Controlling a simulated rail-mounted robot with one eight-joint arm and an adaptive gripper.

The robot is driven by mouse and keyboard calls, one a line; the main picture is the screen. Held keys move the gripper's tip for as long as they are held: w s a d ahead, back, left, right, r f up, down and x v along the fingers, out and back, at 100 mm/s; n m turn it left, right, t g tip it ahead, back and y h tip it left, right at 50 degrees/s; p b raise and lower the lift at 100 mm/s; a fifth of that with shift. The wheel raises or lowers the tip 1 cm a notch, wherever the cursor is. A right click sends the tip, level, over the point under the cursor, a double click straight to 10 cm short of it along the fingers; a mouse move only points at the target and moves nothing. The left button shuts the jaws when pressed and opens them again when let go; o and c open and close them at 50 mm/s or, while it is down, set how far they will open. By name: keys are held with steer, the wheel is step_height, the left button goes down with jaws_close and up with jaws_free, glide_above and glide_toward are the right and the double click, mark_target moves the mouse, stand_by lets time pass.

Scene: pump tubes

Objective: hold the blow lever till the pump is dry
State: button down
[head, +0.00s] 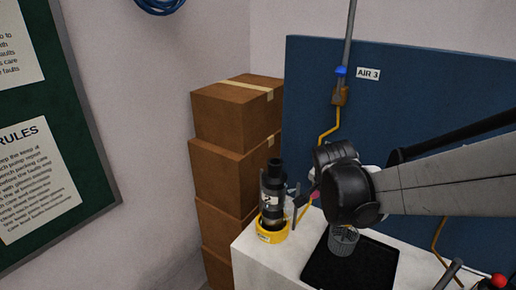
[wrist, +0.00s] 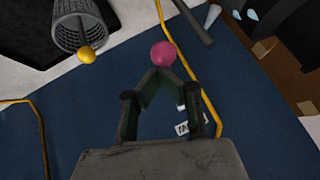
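A dark upright cylinder with a pale label, which looks like the pump (head: 272,190), stands in a yellow ring base (head: 271,232) on the white bench's left end. My gripper (wrist: 158,74) has its fingertips together in the wrist view. A round pink knob (wrist: 163,54), possibly the lever's end, sits right at the tips; the fingers look closed against it rather than around it. A bit of pink (head: 315,195) also shows in the head view, between the cylinder and my wrist. I cannot see whether the pump is wet inside.
A wire-mesh basket (head: 343,241) stands on a black tray (head: 322,272). A yellow ball (wrist: 86,56) shows beside it in the wrist view. A blue panel (head: 303,120) carries a pipe with a blue valve (head: 341,71) and an AIR 3 label (head: 368,74). Cardboard boxes (head: 232,165) are stacked left.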

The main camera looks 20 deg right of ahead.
steer(key=p+v, duration=0.1)
steer(key=v, duration=1)
steer(key=shift+s+d+r+p, duration=0.2)
steer(key=shift+r+p, duration=0.1)
steer(key=shift+a, duration=0.1)
steer(key=s+a+f+n+y+b, duration=0.3)
steer(key=s+a+f+n, duration=0.2)
steer(key=s+a+n, duration=0.5)
steer(key=shift+s+a+f+n+y, duration=0.15)
steer(key=shift+s+a+n+y, duration=0.2)
steer(key=shift+s+n, duration=0.45)
stand_by(0.4)
